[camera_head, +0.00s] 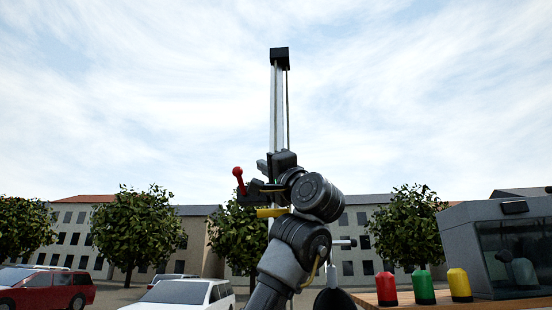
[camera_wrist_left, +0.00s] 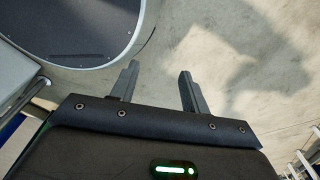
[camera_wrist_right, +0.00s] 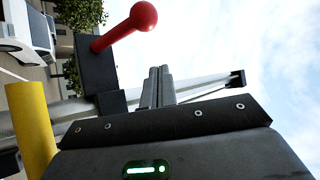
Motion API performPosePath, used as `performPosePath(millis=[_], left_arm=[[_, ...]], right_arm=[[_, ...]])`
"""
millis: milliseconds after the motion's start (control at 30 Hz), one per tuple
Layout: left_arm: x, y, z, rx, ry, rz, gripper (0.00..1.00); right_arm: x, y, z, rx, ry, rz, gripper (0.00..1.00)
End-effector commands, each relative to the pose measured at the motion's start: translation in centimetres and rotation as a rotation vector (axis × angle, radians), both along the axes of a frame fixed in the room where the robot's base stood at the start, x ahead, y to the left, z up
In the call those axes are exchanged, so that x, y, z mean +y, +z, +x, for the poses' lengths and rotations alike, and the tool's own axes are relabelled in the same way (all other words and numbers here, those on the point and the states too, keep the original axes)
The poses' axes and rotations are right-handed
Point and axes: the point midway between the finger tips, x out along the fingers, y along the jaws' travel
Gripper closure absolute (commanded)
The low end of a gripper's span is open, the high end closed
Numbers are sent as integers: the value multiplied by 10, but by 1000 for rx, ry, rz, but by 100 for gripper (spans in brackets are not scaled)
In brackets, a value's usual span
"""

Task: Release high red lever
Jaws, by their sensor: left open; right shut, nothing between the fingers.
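The red lever (camera_head: 241,180) has a round ball on top and tilts up and to the left from a dark block on the tall mast in the head view. In the right wrist view the red lever (camera_wrist_right: 125,33) stands to the upper left of my right gripper (camera_wrist_right: 159,72), whose fingers are shut and empty. The fingers look apart from the lever. In the head view my right arm covers part of the mast. My left gripper (camera_wrist_left: 157,78) is open and empty over a pale floor, outside the head view.
A yellow handle (camera_head: 272,212) sits below the red lever and shows large in the right wrist view (camera_wrist_right: 32,125). The pale mast (camera_head: 277,110) rises behind my arm. Red, green and yellow bottle-like objects (camera_head: 424,288) stand at right by a grey glass-fronted box (camera_head: 470,245).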

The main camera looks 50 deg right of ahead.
Motion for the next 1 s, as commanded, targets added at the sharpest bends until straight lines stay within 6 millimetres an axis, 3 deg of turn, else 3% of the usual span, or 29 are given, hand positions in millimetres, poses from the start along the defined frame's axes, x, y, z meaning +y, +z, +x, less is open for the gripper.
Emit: performPosePath(millis=[33, 67, 400, 867, 1000], left_arm=[[0, 16, -2, 3, 0, 1, 54], [0, 20, -3, 5, 0, 0, 54], [1, 34, -13, 19, 0, 2, 54], [1, 33, -12, 18, 0, 2, 54], [1, 14, -11, 17, 0, 2, 54]], right_arm=[[-2, 13, 9, 4, 0, 1, 100], [-2, 16, 14, 4, 0, 0, 100], [27, -11, 19, 0, -1, 1, 100], [30, -16, 19, -1, -1, 0, 100], [30, -24, 19, -13, 1, -20, 100]])
